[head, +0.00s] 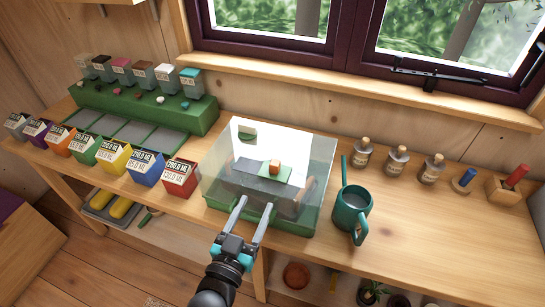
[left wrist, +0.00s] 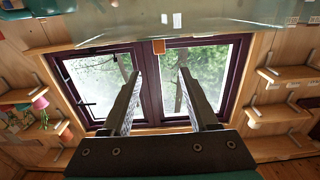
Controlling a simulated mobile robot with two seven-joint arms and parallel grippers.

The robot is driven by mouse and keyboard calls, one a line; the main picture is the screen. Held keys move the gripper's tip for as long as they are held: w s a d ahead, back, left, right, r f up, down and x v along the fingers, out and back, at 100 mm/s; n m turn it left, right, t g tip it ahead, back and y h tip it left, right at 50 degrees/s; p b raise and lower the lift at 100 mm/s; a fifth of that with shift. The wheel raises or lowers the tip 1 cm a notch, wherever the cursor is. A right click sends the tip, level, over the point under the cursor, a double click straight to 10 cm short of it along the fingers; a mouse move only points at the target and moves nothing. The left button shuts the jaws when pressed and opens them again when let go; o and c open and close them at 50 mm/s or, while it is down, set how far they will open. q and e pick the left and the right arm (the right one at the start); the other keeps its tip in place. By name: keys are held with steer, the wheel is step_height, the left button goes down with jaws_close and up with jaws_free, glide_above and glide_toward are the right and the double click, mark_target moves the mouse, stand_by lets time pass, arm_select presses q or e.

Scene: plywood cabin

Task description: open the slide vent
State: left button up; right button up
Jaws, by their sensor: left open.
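The slide vent is a small green plate (head: 266,179) with an orange-brown knob (head: 275,167) on top of a clear cover (head: 318,150). The cover stands on a green tray base (head: 290,226). An orange block that looks like the knob (left wrist: 158,46) shows at the top of the left wrist view, beyond the fingertips. My left gripper (head: 256,203) is open and empty at the near side of the cover, short of the knob; its two fingers are apart in the left wrist view (left wrist: 159,74). Whether the fingers touch the cover is unclear. My right gripper is not in view.
A green watering can (head: 351,212) stands close right of the cover. Several brown bottles (head: 397,160) stand farther right. Colourful seed packets (head: 181,177) line the left front of the bench, with a green stepped rack (head: 200,117) behind. A window (head: 450,40) is behind.

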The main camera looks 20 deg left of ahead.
mark_target(273, 168)
arm_select(q)
steer(key=w, duration=1.4)
steer(key=shift+w+d+f, duration=0.1)
steer(key=shift+w+d, duration=0.15)
jaws_close()
stand_by(1.0)
